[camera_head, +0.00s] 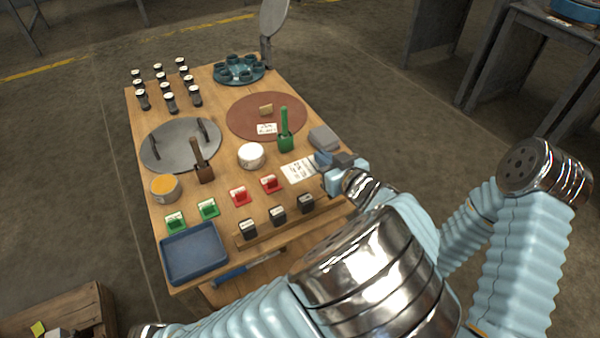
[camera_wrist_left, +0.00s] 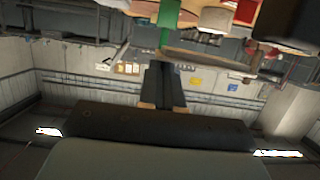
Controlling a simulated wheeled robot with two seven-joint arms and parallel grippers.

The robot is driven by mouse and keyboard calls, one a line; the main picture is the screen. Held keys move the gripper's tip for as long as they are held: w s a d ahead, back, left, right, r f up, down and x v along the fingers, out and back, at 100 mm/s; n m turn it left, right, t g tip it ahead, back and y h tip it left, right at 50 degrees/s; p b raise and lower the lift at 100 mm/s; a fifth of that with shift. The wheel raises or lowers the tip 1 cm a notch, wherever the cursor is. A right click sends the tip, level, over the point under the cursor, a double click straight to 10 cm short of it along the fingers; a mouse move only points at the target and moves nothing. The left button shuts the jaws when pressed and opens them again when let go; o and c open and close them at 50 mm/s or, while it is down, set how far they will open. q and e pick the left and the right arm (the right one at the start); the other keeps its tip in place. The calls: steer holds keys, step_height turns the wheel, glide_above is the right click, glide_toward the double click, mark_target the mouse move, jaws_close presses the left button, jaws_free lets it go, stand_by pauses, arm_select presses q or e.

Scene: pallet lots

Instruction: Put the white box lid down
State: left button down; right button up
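A round white box (camera_head: 251,155) stands upright near the middle of the table; it has a pale top, and I cannot tell whether this is its lid or its contents. No separate white lid shows clearly. My left gripper (camera_head: 334,162) is above the table's right edge, right of the white box and apart from it. In the left wrist view its dark fingers (camera_wrist_left: 164,70) look close together, with no lid visible between them. That view is upside down, with a green-handled stamp (camera_wrist_left: 168,14) beyond the fingers. My right gripper is not in view.
A grey block (camera_head: 323,138) and a white paper (camera_head: 299,169) lie near my left gripper. A green stamp (camera_head: 285,136), an orange-filled tin (camera_head: 165,187), a grey disc (camera_head: 172,150), a brown round mat (camera_head: 250,112) and a blue tray (camera_head: 194,253) occupy the wooden table.

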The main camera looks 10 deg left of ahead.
mark_target(322, 191)
arm_select(q)
step_height(322, 191, down, 8)
steer(key=shift+f, duration=0.15)
stand_by(0.3)
